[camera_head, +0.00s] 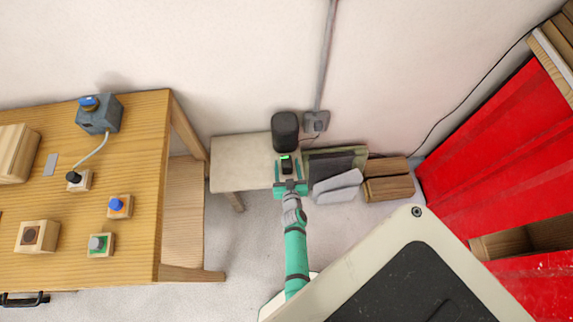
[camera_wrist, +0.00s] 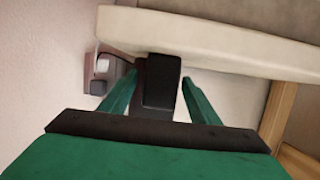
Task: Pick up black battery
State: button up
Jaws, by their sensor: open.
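The black battery (camera_head: 286,168) is a small dark block with a green-lit top, at the right end of the low pale bench (camera_head: 238,165). In the wrist view the battery (camera_wrist: 160,85) stands between the two green fingers, by the bench's edge. My gripper (camera_head: 288,174) is open, with a finger on either side of the battery. Gaps show beside the block in the wrist view (camera_wrist: 160,80), so the fingers look apart from it. The battery's underside is hidden.
A dark rounded cylinder (camera_head: 285,131) stands behind the battery. A wall socket box (camera_head: 316,122) with a conduit is to its right. Grey and brown blocks (camera_head: 388,186) lie right of the bench. A wooden table (camera_head: 130,160) with several parts is at left; a red cabinet (camera_head: 500,150) at right.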

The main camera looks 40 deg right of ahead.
aim_at(286, 158)
jog(key=shift+x, duration=2.35)
jog(key=shift+r, duration=0.1)
jog(key=shift+w, duration=0.1)
jog(key=c, duration=1.4)
